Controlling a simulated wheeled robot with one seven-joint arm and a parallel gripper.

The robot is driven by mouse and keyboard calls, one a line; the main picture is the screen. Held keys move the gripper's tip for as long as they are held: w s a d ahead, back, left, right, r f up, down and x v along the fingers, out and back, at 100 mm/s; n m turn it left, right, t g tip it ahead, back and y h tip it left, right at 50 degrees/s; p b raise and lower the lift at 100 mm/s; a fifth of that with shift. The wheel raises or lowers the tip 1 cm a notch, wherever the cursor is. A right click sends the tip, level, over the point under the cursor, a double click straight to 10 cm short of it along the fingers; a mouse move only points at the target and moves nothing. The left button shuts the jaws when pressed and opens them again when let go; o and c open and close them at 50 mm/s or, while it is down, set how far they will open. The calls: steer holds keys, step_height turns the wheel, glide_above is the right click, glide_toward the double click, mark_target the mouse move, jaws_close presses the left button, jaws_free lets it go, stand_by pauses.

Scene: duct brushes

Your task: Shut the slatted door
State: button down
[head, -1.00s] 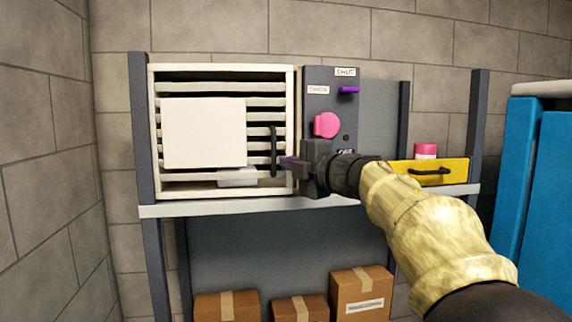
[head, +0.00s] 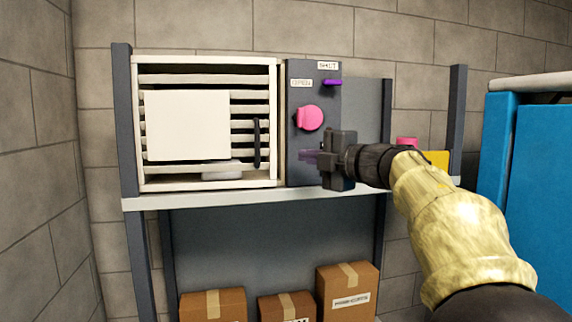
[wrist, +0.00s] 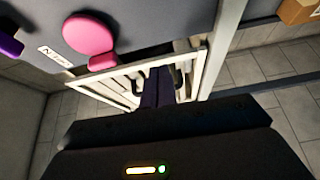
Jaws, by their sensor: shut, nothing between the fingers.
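The slatted door (head: 264,100) is a cream frame with horizontal slats, at the left end of the shelf in the head view. My gripper (head: 308,156) is shut and empty, right of the handle and in front of the grey control box (head: 300,138). Its dark purple fingers also show in the wrist view (wrist: 156,88).
The box carries a pink knob (head: 310,117), a purple lever (head: 332,82) and small labels reading OPEN and SHUT. A yellow drawer (head: 436,158) and pink-lidded jar (head: 407,141) are right, partly behind my arm. Cardboard boxes (head: 347,293) stand below. A blue cabinet (head: 545,180) is far right.

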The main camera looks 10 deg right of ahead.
steer(key=d, duration=0.4)
steer(key=d+f+m+h+b, duration=0.25)
steer(key=f+m+h, duration=0.25)
steer(key=f+m, duration=0.7)
steer(key=d+f+m+h+b, duration=0.1)
steer(key=f+m+h+b, duration=0.4)
steer(key=f, duration=1.3)
steer(key=s+a+f+m+g+b, duration=0.15)
steer(key=s+f+m+g, duration=0.35)
steer(key=f, duration=0.6)
steer(key=s+a+f+m+g, duration=0.1)
steer(key=s+a+f+g, duration=0.1)
steer(key=s+f, duration=0.65)
steer(key=s+a+f+g, duration=0.1)
steer(key=s+f+g, duration=0.1)
steer(key=s+f, duration=0.3)
steer(key=s+a+f+m+g+b, duration=0.1)
steer(key=s+a+f+g, duration=0.1)
steer(key=s+f, duration=0.4)
steer(key=shift+s+a+m+g+b, duration=0.3)
steer(key=shift+s+g, duration=0.35)
steer(key=shift+g, duration=0.05)
steer(key=shift+w+f, duration=0.1)
